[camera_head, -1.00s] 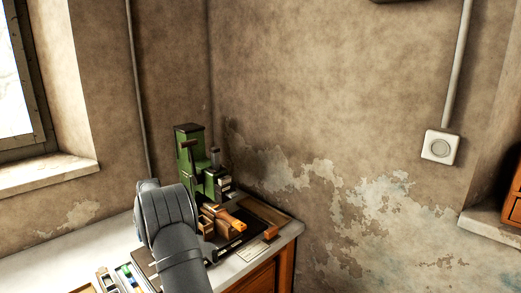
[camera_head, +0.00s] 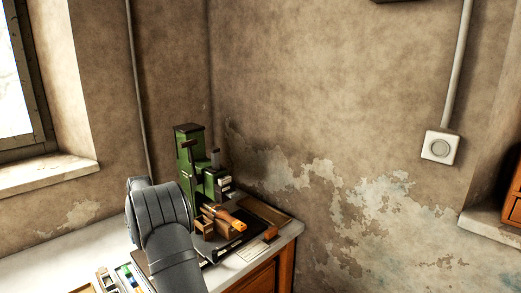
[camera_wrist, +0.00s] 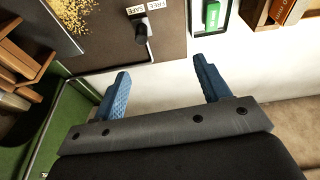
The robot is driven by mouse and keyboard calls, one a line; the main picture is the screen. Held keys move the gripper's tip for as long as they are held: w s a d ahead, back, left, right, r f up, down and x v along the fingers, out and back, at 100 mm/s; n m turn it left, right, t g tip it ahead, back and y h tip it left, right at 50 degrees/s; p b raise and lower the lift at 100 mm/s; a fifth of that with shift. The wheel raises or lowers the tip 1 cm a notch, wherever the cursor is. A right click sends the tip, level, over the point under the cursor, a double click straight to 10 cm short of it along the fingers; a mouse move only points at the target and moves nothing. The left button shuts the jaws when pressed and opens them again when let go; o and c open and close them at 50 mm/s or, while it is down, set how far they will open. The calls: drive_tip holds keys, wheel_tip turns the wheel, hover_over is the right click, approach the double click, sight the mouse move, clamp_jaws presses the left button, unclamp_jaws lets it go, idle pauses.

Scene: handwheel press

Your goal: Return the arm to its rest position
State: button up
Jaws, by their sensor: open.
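My gripper (camera_wrist: 160,88) shows in the wrist view with its two blue fingers wide apart and nothing between them. A pale table surface lies beyond the fingers. In the head view my grey arm (camera_head: 160,225) rises from the bottom edge in front of the bench; the gripper itself is hidden there. The green press (camera_head: 188,158) stands upright at the back corner of the bench, to the right of my arm. A wooden piece with an orange end (camera_head: 238,226) sits at the foot of the press.
The white bench top (camera_head: 60,262) carries small coloured items near my arm. In the wrist view, a black knob (camera_wrist: 141,30) sits by a label reading FREE and SAFE, and a green block (camera_wrist: 212,14) lies in a tray. A wall switch (camera_head: 441,147) is far right.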

drive_tip(key=s+a+n+h, duration=0.1)
drive_tip(key=s+n+h, duration=0.1)
drive_tip(key=s, duration=0.4)
drive_tip(key=s+a+n+h, duration=0.1)
drive_tip(key=s+n+h, duration=0.1)
drive_tip(key=s, duration=0.5)
drive_tip(key=s+a+n+h, duration=0.1)
drive_tip(key=s+n+h, duration=0.1)
drive_tip(key=s, duration=0.5)
drive_tip(key=shift+a+r+n+g+h, duration=0.2)
drive_tip(key=shift+a+n+g+h, duration=0.15)
drive_tip(key=shift+n, duration=0.45)
drive_tip(key=s+a+f+n+t+h, duration=0.1)
drive_tip(key=s+a+f+n+t, duration=0.15)
drive_tip(key=s+n+t, duration=0.65)
drive_tip(key=s+a+f+n+t+h, duration=0.1)
drive_tip(key=s+a+n+t, duration=0.3)
drive_tip(key=s, duration=0.8)
drive_tip(key=w+d+r+m+g, duration=0.1)
drive_tip(key=w+d+m+g, duration=0.2)
drive_tip(key=w, duration=0.6)
drive_tip(key=shift+w+d+r+m+g+h, duration=0.25)
drive_tip(key=shift+r+m+g+h, duration=0.15)
drive_tip(key=shift+m+g, duration=0.45)
drive_tip(key=shift+s, duration=0.1)
